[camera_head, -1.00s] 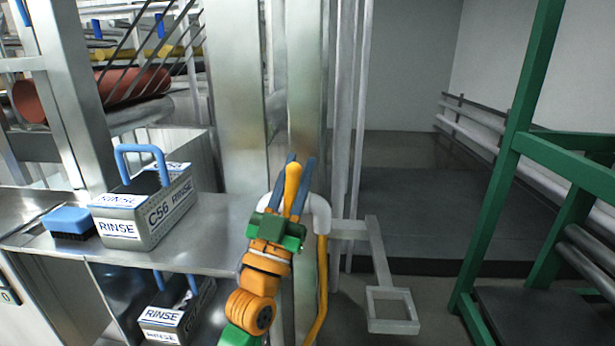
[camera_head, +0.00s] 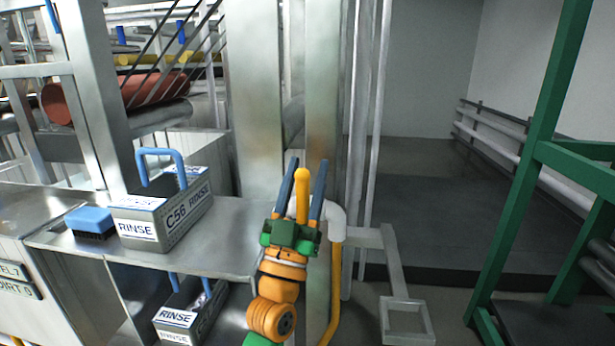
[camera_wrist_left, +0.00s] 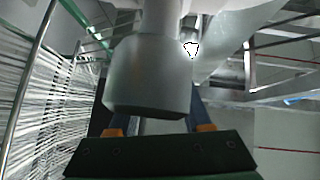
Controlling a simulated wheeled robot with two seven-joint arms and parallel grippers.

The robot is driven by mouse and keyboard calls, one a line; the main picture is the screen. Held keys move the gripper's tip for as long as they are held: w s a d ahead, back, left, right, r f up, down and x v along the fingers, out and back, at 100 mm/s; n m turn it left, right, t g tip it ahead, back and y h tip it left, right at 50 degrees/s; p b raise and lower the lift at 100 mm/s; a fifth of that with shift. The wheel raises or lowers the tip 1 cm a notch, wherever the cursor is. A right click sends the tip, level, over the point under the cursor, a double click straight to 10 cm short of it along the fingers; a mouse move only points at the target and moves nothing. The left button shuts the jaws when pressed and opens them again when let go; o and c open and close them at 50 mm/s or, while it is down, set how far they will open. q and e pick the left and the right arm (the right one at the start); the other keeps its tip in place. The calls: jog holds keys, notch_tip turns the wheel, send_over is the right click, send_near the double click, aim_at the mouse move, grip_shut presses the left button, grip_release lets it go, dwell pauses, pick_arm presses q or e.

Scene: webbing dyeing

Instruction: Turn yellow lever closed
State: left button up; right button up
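The yellow lever (camera_head: 302,198) stands nearly upright in the head view, left of a white pipe elbow. My left gripper (camera_head: 307,166) has its two blue fingers on either side of the lever, spread apart, so it looks open. Whether a finger touches the lever is hard to tell. The lever's lower end is hidden by the gripper's green body. In the left wrist view the fingers (camera_wrist_left: 160,128) show partly behind a large grey cylindrical part (camera_wrist_left: 148,80). My right gripper is not in view.
The white elbow (camera_head: 334,220) leads into a yellow pipe (camera_head: 335,285) close to my left arm. A metal shelf (camera_head: 228,240) at left holds a rinse box (camera_head: 150,225) and a blue brush (camera_head: 90,220). A green frame (camera_head: 535,130) stands at right.

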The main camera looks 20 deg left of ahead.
aim_at(299, 205)
pick_arm(q)
jog(key=shift+w+f, duration=0.1)
jog(key=shift+f, duration=0.05)
jog(key=shift+f, duration=0.3)
jog(key=b+v, duration=0.3)
jog(key=v, duration=0.3)
jog(key=shift+s, duration=0.4)
